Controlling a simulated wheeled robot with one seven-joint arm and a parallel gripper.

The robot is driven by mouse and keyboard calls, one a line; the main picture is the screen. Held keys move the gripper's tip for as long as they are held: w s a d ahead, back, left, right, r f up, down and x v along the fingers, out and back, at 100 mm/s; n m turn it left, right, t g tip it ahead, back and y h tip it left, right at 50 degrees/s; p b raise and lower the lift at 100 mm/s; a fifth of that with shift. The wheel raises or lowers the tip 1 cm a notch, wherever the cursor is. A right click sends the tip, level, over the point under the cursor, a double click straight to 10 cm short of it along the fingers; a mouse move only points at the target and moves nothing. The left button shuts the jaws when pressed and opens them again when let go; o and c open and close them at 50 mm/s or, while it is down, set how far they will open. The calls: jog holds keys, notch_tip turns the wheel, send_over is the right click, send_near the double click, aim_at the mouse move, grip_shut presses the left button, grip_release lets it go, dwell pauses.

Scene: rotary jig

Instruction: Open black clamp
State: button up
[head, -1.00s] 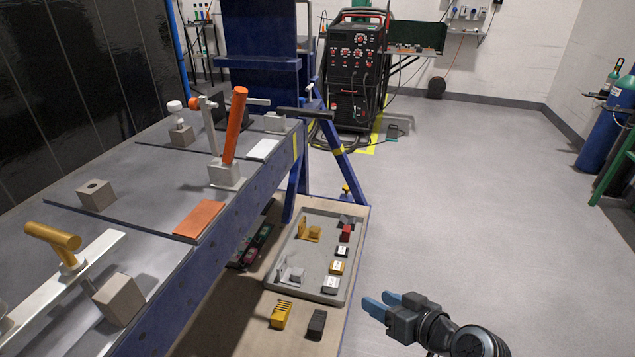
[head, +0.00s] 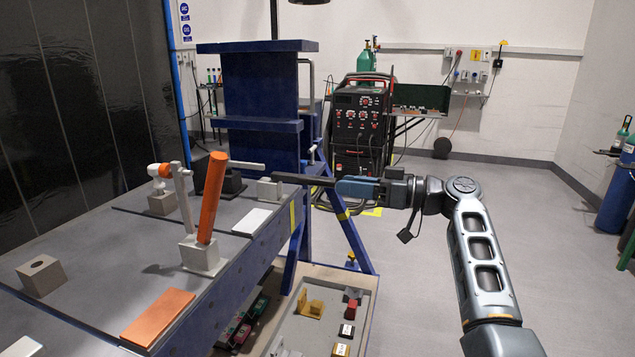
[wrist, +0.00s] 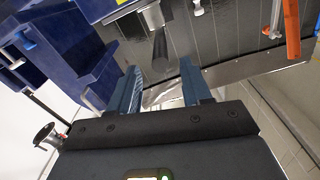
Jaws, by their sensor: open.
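The black clamp's dark handle (head: 303,179) lies about level, pointing right from a pale grey base block (head: 270,188) at the far right end of the table. In the wrist view the handle (wrist: 160,45) hangs just beyond the space between the fingers. My gripper (head: 340,186) is open and empty beside the handle's outer end; in the head view they overlap, so touching cannot be told. It also shows in the wrist view (wrist: 160,68), its two blue fingers spread either side of the handle's line.
An orange-handled clamp (head: 211,197) stands upright nearer on the table. An orange plate (head: 158,315) and a grey block with a hole (head: 42,276) lie nearby. A blue frame (head: 262,95) stands behind.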

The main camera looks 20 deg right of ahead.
aim_at(300, 179)
jog(key=p+x, duration=0.1)
jog(key=x, duration=0.6)
jog(key=shift+w+a, duration=0.15)
jog(key=shift+a, duration=0.05)
jog(key=shift+c, duration=0.2)
grip_shut()
